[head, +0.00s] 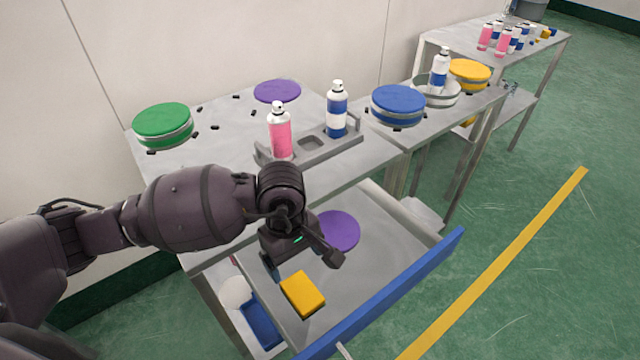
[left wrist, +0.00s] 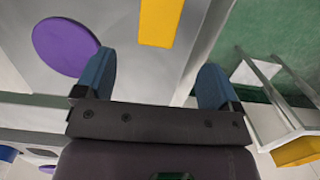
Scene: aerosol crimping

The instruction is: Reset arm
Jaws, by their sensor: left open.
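My left arm reaches in from the left in the head view. Its left gripper (head: 301,264) is over the open drawer, pointing down, near a yellow block (head: 302,293) and a purple disc (head: 338,231) in the drawer. In the left wrist view the left gripper (left wrist: 156,78) has its two blue fingers wide apart with nothing between them. The yellow block (left wrist: 160,20) and the purple disc (left wrist: 66,46) lie beyond the fingers there. My right gripper is not in view.
The drawer has a blue front (head: 395,290). On the table above stand a pink can (head: 280,132) and a blue-and-white can (head: 337,110) in a grey tray (head: 345,144). Green (head: 162,123) and blue (head: 398,103) round pads flank them. Open floor lies right.

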